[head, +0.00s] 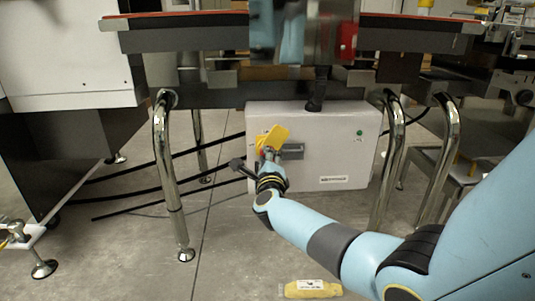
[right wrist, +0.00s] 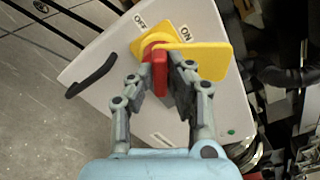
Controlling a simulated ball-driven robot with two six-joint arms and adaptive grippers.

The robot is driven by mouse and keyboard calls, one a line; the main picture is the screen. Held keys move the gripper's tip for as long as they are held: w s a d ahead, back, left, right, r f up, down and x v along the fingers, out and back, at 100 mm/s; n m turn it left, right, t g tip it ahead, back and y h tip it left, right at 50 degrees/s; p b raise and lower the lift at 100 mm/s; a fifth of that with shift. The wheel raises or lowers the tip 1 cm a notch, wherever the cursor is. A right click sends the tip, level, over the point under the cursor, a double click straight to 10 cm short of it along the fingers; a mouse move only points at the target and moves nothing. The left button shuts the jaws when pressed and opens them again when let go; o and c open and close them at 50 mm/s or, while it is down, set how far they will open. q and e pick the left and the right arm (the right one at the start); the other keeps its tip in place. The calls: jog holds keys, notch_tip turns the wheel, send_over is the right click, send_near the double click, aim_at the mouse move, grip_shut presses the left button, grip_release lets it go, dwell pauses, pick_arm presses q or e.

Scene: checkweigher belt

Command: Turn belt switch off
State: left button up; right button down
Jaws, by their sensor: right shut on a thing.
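OFF and ON labels sit at the plate's edge in the right wrist view. A yellow flat tab (right wrist: 207,60) sticks out from the switch, and it also shows in the head view (head: 272,138). My right gripper (right wrist: 160,80) is shut on the red handle, one finger on each side. In the head view my gripper (head: 270,158) and wrist partly hide the switch. My left gripper is in neither view.
A green lamp (head: 360,133) is on the box's right side. Chrome legs (head: 172,180) stand on both sides, and black cables run left. A yellow packet (head: 312,288) lies on the floor.

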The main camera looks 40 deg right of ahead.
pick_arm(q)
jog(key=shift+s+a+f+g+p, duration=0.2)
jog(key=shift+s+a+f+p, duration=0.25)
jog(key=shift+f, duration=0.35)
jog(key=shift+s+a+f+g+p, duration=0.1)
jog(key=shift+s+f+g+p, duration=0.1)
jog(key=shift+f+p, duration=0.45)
pick_arm(e)
jog(key=shift+a+f+n, duration=0.1)
jog(key=shift+n, duration=1.45)
jog(key=shift+f+n, duration=0.1)
jog(key=shift+n, duration=1.45)
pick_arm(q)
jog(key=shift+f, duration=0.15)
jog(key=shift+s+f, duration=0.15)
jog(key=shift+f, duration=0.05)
pick_arm(e)
jog(key=c, duration=1.3)
grip_release()
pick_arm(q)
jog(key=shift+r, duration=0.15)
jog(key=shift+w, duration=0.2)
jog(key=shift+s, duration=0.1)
pick_arm(e)
jog(key=v, duration=1.2)
jog(key=shift+s, duration=0.1)
